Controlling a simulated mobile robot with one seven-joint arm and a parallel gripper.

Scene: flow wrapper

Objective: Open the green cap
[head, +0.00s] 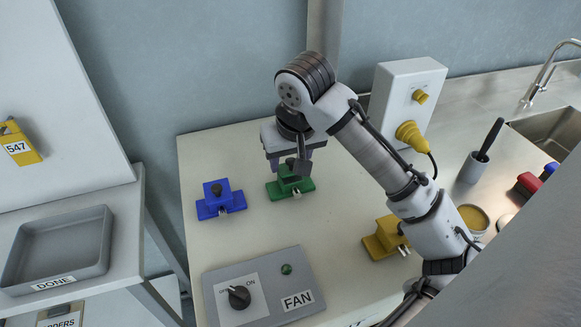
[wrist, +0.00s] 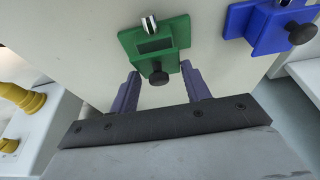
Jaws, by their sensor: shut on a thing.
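The green cap (head: 278,190) is a green block on a wider green base, on the pale table below my gripper (head: 290,168). In the wrist view the green cap (wrist: 153,44) shows a dark round knob on its near side and a silver metal piece at its far edge. The base looks level on the table. The exact finger contact is partly hidden in the head view.
A similar blue block (head: 220,200) stands to the left and a yellow one (head: 383,241) to the right. A grey FAN switch panel (head: 262,287) lies in front. A white box with a yellow plug (head: 410,134) stands behind right. A grey DONE tray (head: 58,250) is far left.

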